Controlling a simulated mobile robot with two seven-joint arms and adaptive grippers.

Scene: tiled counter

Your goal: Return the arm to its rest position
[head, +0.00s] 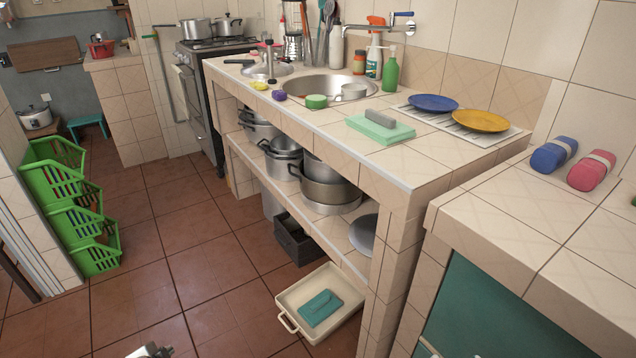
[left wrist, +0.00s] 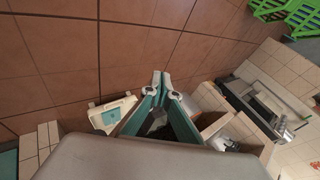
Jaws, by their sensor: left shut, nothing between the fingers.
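My left gripper (head: 150,351) shows only as a small grey piece at the bottom edge of the head view, low in front of the floor. In the left wrist view its two teal-edged fingers (left wrist: 161,77) meet at the tips, shut and empty. They point over the brown tiled floor (left wrist: 130,50). My right gripper is not in view.
The tiled counter (head: 330,120) holds a sink, bottles and plates. Pots (head: 325,182) stand on the shelf below. A white tray (head: 290,300) with a teal item lies on the floor. Green crates (head: 50,185) stand left. The floor between is clear.

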